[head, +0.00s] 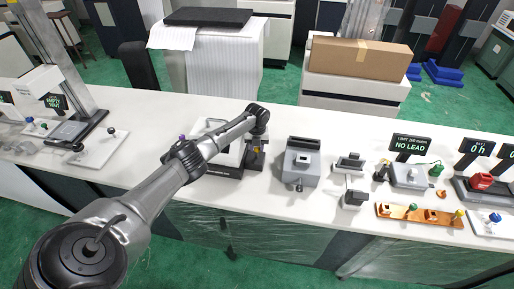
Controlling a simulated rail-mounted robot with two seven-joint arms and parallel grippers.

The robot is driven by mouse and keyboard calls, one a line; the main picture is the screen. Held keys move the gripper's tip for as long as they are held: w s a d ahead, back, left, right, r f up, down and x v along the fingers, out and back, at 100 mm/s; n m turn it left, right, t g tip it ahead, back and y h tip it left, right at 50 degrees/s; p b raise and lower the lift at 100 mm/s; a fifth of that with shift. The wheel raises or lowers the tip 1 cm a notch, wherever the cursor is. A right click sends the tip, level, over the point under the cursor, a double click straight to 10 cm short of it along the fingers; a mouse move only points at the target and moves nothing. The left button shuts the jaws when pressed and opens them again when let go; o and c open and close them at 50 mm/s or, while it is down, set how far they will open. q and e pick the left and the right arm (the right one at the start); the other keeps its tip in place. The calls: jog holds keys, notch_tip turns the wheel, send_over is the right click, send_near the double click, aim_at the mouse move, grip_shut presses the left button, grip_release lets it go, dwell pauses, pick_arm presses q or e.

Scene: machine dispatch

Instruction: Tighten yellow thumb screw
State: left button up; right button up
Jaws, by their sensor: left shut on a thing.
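My left arm reaches in from the lower left across the white bench. My left gripper (257,158) points down at the right side of a white and black device (230,157). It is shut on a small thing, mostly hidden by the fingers. A fleck of yellow shows beside them, and I take it for the yellow thumb screw (265,142). Its thread and seat are too small to make out. Another yellow knob (459,214) stands at the right end of an orange plate (420,215), well apart from the gripper. My right gripper is not in view.
A grey boxy machine (298,165) stands just right of the gripper. Small fixtures and a sign reading "NO LEAD" (411,146) are further right. A stand with a flat plate (72,132) is at the left. A cardboard box (360,57) lies on a cabinet behind.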

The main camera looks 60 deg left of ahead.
pick_arm(q)
jog(key=shift+m+b, duration=0.35)
jog(key=shift+m, duration=1.15)
jog(key=o, duration=0.9)
jog(key=shift+o, duration=0.2)
jog(key=shift+r, duration=0.1)
notch_tip(320, 180, up, 14)
jog(key=p, duration=0.1)
